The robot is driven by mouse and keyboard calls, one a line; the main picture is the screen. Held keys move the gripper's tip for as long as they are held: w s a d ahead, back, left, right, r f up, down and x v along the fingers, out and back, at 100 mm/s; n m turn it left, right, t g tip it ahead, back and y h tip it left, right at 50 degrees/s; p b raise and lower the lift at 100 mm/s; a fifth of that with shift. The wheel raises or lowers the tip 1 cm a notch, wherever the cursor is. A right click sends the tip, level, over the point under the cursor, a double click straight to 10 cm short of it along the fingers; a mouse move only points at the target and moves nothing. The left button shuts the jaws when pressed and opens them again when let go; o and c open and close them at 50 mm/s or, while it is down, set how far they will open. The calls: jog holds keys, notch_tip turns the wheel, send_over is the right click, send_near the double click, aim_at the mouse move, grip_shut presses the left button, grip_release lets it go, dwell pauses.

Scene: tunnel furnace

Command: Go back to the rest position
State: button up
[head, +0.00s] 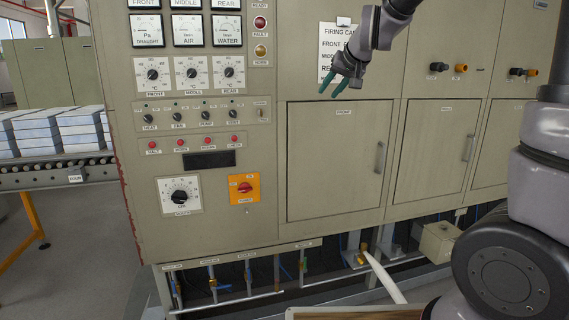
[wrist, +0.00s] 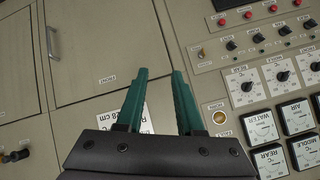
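My gripper (head: 331,88) is in the upper middle of the head view, in front of the beige furnace panel (head: 295,75), just above the door labelled FRONT (head: 335,160). Its two green fingers are apart with nothing between them, so it is open and empty. The fingers also show in the wrist view (wrist: 159,72), where the panel appears upside down. My gripper partly covers the white firing card (head: 327,42) in the head view. I cannot tell whether the fingers touch the panel.
Left of the gripper are gauges (head: 187,30), dials (head: 191,73), a row of knobs and an orange-backed red switch (head: 244,188). Valves and pipes (head: 212,282) run below the panel. A roller conveyor (head: 50,175) with stacked pale slabs (head: 40,132) stands at the left.

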jog(key=s+d+m+g, duration=0.1)
jog(key=s+d, duration=0.3)
jog(key=s, duration=0.5)
jog(key=s+d+f+m+h, duration=0.1)
jog(key=s+d, duration=0.3)
jog(key=s, duration=0.5)
jog(key=s+d+m+g, duration=0.1)
jog(key=s+d, duration=0.3)
jog(key=s, duration=0.6)
jog(key=shift+f+m+g+h, duration=0.25)
jog(key=shift+m+g+h, duration=0.05)
jog(key=shift+h, duration=0.1)
